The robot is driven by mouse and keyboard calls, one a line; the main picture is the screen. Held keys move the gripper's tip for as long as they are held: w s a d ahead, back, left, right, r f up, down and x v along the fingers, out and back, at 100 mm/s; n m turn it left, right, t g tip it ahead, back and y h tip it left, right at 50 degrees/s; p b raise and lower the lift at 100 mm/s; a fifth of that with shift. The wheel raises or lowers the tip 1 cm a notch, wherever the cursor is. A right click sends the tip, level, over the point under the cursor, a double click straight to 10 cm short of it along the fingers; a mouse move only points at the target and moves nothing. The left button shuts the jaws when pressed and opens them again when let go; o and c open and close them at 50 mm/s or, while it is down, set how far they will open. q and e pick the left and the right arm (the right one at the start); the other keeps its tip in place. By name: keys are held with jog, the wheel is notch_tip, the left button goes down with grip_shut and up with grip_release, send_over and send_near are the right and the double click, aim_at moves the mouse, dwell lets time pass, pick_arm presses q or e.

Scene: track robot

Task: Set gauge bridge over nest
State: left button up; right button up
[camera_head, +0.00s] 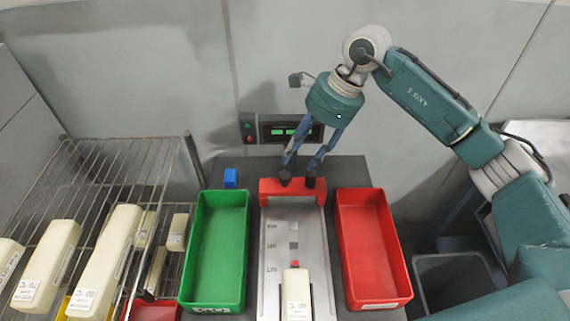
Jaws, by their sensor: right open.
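The red gauge bridge (272,193) stands upright across the far end of a grey metal plate with printed marks (273,245), which I take for the nest. A cream labelled block (297,293) with a red tip lies on the near part of this plate, apart from the bridge. My right gripper (298,179) points down at the bridge, with its two dark fingertips apart at the bridge's top bar. I cannot tell whether the fingertips touch the bar. My left gripper is not in view.
A green bin (247,245) stands left of the plate and a red bin (341,240) stands right of it; both look empty. A blue block (231,178) sits behind the green bin. A wire rack (100,150) with several cream blocks fills the left. A grey bin (455,262) is at right.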

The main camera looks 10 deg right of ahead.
aim_at(285, 175)
jog(key=p+x, duration=0.1)
jog(key=x, duration=0.4)
jog(key=p+x, duration=0.1)
jog(key=x, duration=0.1)
jog(key=shift+w+a+f, duration=0.1)
jog(key=shift+a+f, duration=0.1)
jog(key=shift+f, duration=0.15)
jog(key=shift+c, duration=0.6)
jog(key=c, duration=0.4)
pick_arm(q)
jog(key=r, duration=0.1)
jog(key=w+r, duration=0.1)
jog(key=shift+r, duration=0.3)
pick_arm(e)
grip_shut()
